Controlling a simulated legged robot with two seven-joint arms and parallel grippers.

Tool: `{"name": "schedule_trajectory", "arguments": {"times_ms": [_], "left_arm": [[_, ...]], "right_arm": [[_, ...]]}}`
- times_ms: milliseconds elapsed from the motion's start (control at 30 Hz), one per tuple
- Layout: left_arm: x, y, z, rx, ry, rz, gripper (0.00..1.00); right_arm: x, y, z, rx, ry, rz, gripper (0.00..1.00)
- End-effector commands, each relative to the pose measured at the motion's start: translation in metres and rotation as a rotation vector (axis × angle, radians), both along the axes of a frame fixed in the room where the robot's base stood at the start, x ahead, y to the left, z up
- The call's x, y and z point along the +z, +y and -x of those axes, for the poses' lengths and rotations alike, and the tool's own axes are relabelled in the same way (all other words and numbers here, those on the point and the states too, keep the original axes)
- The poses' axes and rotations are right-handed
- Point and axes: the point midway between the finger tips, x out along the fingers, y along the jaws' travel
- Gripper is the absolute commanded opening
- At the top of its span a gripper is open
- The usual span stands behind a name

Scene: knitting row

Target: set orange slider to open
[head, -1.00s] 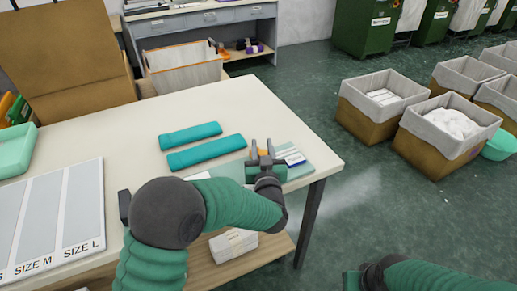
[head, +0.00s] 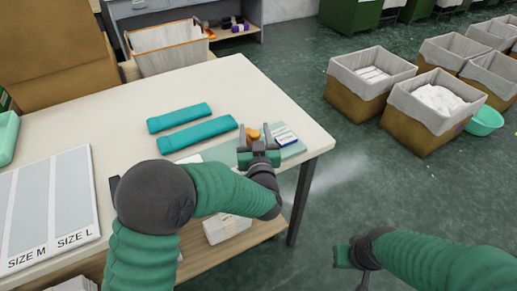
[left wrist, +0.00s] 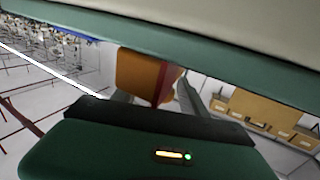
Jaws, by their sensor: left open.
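The orange slider (head: 254,133) shows as a small orange piece on a pale green board (head: 293,149) near the right end of the table. My left gripper (head: 257,138) is at the board, with its fingers apart on either side of the slider; the gripper hides part of it. In the left wrist view an orange block (left wrist: 137,72) with a dark red side stands between the spread fingers. I cannot tell whether a finger touches it. My right gripper (head: 345,256) hangs low over the floor, clear of the table; its fingers are not clear.
Two teal rolls (head: 192,135) lie left of the board. A size chart (head: 48,210) lies at the table's left. A blue-and-white label (head: 285,137) is on the board. Lined boxes (head: 372,70) stand on the floor at right.

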Motion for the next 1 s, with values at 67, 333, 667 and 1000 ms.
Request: {"name": "schedule_trajectory", "arguments": {"times_ms": [67,333,667,1000], "left_arm": [[0.002,-0.006,0.020,-0.004,0.001,-0.001,0.51],[0.001,-0.022,0.098,-0.005,0.000,-0.002,0.51],[0.000,-0.031,0.145,-0.002,0.000,-0.001,0.51],[0.000,-0.031,0.145,-0.001,0.000,0.000,0.51]], "right_arm": [[0.003,0.000,0.000,0.000,0.000,0.000,0.00],[0.010,0.000,0.000,0.000,0.000,0.000,0.00],[0.012,0.000,0.000,0.000,0.000,0.000,0.00],[0.012,0.000,0.000,0.000,0.000,0.000,0.00]]}}
